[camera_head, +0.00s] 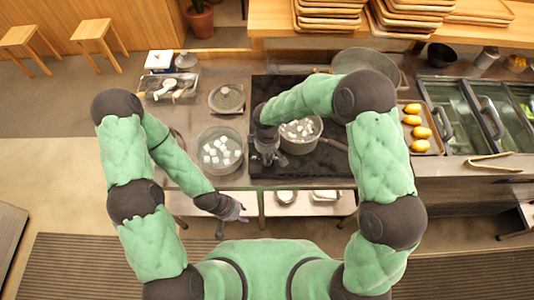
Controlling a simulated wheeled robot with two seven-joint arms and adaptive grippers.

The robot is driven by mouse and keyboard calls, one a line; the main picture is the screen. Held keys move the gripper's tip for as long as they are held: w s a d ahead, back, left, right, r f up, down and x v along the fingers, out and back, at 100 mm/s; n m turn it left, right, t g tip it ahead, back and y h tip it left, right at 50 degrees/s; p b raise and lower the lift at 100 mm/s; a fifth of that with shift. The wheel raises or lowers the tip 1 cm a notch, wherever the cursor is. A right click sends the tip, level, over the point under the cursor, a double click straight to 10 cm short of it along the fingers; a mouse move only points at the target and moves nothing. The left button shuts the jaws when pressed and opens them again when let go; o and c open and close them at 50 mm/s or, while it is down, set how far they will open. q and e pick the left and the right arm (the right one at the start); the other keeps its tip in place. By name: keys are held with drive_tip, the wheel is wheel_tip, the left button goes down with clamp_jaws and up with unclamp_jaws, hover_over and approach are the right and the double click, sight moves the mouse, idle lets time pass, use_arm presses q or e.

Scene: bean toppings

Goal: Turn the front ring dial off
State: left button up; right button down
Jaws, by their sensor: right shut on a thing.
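The black cooktop (259,90) is set into the steel counter at the middle. A pot with white cubes (300,132) stands on it, its handle pointing right. My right gripper (267,160) is low over the cooktop's front left, left of the pot. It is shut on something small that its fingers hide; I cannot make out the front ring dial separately. My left gripper (233,217) hangs in front of the counter edge, apart from everything, its fingers spread and empty.
A tray of yellow items (419,140) is at the right. White containers (286,196) sit on the shelf below the counter.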

drive_tip(key=shift+n, duration=0.3)
drive_tip(key=c, duration=1)
unclamp_jaws()
drive_tip(key=shift+c, duration=0.2)
drive_tip(key=shift+r, duration=0.1)
wheel_tip(320, 180, up, 12)
